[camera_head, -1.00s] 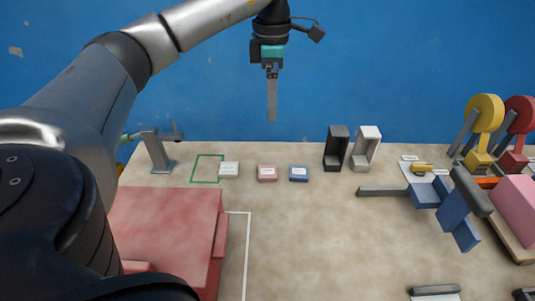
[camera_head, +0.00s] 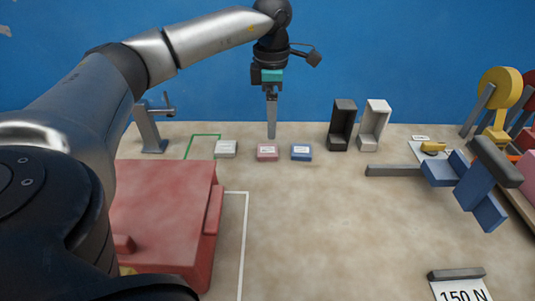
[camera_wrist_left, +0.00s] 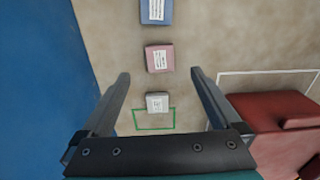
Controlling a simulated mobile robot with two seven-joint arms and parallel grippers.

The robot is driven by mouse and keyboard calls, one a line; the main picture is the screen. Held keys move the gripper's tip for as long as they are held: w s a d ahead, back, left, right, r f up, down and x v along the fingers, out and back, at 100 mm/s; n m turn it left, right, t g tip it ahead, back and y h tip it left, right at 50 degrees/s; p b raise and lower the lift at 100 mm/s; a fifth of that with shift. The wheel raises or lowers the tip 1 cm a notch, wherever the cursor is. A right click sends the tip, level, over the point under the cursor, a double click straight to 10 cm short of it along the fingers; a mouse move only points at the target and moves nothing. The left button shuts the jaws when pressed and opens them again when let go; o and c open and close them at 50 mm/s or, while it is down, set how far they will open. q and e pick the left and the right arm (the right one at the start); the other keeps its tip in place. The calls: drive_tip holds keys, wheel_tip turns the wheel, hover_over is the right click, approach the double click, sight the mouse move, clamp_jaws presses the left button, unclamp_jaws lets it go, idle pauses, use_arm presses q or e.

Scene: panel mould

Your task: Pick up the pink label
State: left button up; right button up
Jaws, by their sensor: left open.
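The pink label (camera_head: 267,152) is a small pink block with a white printed face, lying flat on the table between a white one (camera_head: 226,149) and a blue one (camera_head: 301,152). It also shows in the left wrist view (camera_wrist_left: 159,58), beyond the fingertips and roughly midway between them. My left gripper (camera_head: 271,134) points down above the back of the table, close to the pink label in the head view. Its two fingers are apart and empty in the left wrist view (camera_wrist_left: 160,76). My right gripper is not in view.
A green outline (camera_head: 203,135) is beside the white label. Black (camera_head: 342,125) and light (camera_head: 374,125) open holders stand right of the blue label. A red block (camera_head: 165,215) fills the left front. Blue clamp parts (camera_head: 465,190) are at right. The middle table is clear.

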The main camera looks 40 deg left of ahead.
sight(271, 149)
use_arm(q)
drive_tip(key=shift+f+b, duration=1.05)
drive_tip(key=shift+f, duration=2.3)
drive_tip(key=shift+f+b, duration=0.3)
drive_tip(key=shift+f, duration=0.7)
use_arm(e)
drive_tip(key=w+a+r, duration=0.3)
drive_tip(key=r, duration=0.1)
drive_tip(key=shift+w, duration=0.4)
use_arm(q)
drive_tip(key=shift+c, duration=0.2)
drive_tip(key=c, duration=1.4)
drive_tip(key=shift+r, duration=0.1)
drive_tip(key=shift+r, duration=0.4)
wheel_tip(271, 149, up, 9)
drive_tip(key=p, duration=0.3)
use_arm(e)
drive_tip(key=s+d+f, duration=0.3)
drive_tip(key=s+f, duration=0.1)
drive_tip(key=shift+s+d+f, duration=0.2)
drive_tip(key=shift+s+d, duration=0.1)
